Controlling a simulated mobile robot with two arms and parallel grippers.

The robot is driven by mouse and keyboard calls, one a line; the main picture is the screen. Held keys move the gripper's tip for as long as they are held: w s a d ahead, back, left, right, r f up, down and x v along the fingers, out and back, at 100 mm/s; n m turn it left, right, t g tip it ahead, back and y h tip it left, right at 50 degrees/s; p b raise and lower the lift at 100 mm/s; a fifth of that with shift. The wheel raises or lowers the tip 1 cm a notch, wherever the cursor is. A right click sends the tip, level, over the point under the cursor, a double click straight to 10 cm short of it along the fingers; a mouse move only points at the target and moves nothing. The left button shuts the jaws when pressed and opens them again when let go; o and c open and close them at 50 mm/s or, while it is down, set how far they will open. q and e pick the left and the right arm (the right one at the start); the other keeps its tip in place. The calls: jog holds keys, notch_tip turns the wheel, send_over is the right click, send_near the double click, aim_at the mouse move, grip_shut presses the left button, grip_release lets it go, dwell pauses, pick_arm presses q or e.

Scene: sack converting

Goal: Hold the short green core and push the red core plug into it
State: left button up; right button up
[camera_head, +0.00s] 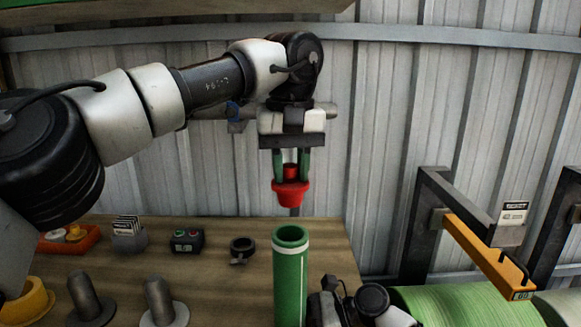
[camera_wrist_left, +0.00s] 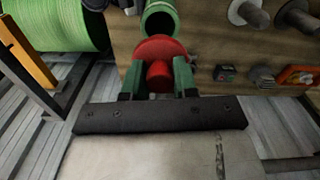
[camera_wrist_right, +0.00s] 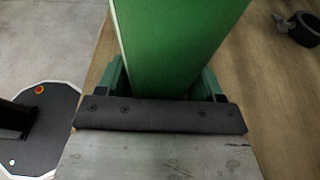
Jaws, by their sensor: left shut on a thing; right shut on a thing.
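In the left wrist view the plug (camera_wrist_left: 160,50) sits between the fingers of my left gripper (camera_wrist_left: 159,82), with the core's open mouth (camera_wrist_left: 160,20) just beyond. The green core stands upright. In the right wrist view my right gripper (camera_wrist_right: 163,85) is shut on the core (camera_wrist_right: 175,45). The core's lower end is hidden in the head view.
On the wooden bench (camera_head: 225,290) stand two grey pegs (camera_head: 85,297), a black ring clamp (camera_head: 242,248), a button box (camera_head: 187,240), a card holder (camera_head: 128,235) and an orange tray (camera_head: 70,238). A large green roll (camera_head: 465,307) and a yellow bar (camera_head: 485,255) are at the right.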

pick_arm(q)
notch_tip(320, 180, down, 8)
dwell(1.1)
jog(key=shift+f, duration=0.1)
jog(key=o, duration=1)
notch_tip(320, 180, up, 12)
dwell(0.5)
pick_arm(e)
jog(key=o, duration=0.8)
